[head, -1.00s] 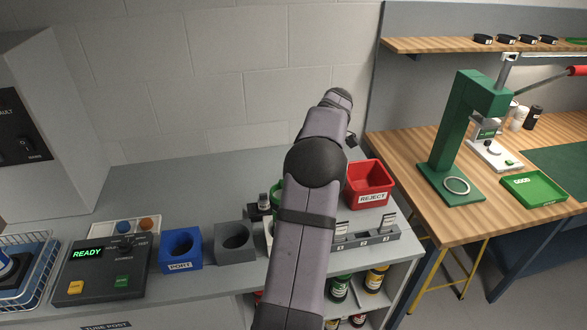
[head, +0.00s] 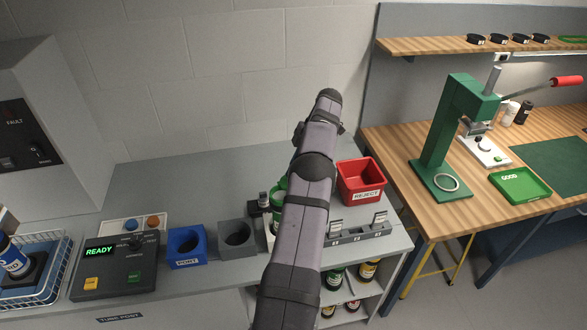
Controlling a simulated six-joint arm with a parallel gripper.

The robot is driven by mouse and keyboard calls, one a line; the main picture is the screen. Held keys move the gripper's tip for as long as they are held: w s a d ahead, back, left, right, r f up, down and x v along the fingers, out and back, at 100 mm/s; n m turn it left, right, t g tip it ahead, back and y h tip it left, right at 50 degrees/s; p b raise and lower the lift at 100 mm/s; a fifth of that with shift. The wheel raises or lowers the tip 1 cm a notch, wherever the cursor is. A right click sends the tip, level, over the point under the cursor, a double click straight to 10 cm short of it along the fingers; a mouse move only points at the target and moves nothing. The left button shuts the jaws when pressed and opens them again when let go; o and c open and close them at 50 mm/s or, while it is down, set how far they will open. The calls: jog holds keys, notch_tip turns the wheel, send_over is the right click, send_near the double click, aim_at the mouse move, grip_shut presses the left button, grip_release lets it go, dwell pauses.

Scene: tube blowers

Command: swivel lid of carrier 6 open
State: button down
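A green round container (head: 279,190), possibly the carrier, stands on the grey bench, mostly hidden behind my arm. A small black fixture (head: 258,206) with a light top piece is just left of it. I cannot read a number on the container or see how its lid stands. My arm runs up the middle of the view, in front of it. My gripper is hidden behind the arm, so neither its fingers nor anything in them shows.
A red REJECT bin (head: 361,182) and a grey slotted rack (head: 357,235) are right of my arm. A blue PORT block (head: 186,247), a grey holed block (head: 237,238) and a READY panel (head: 112,268) are left. A wire basket (head: 40,285) is far left.

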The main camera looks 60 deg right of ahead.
jog(key=shift+d+p, duration=0.1)
jog(key=shift+p, duration=0.2)
dwell(0.4)
jog(key=c, duration=1.8)
grip_release()
jog(key=shift+f+b, duration=0.1)
jog(key=shift+b, duration=0.75)
